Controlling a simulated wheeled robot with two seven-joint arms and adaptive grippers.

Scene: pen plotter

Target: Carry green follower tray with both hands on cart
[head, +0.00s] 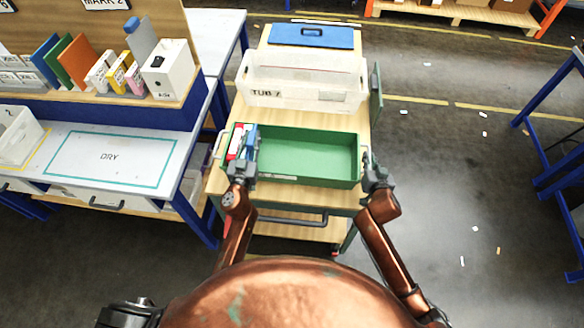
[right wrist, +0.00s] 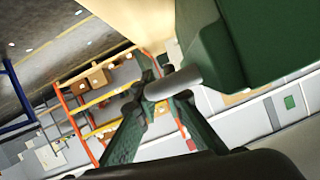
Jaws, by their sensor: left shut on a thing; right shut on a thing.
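The green tray (head: 307,158) is on or just above the near part of the wooden cart top (head: 215,181); I cannot tell whether it touches. Red, white and blue items (head: 243,140) lie at its left end. My left gripper (head: 240,165) is shut at the tray's left end, its fingers partly hidden. My right gripper (head: 371,170) is shut at the tray's right end. In the right wrist view, the green tray (right wrist: 240,45) fills the upper right, and my right gripper's fingers (right wrist: 160,90) close around a grey handle bar.
A translucent tub marked TUB 7 (head: 303,82) stands behind the tray, with a blue lid (head: 311,36) farther back. A workbench with a DRY area (head: 108,157) is at left. A blue-framed table (head: 560,150) stands at right. Floor between is mostly clear.

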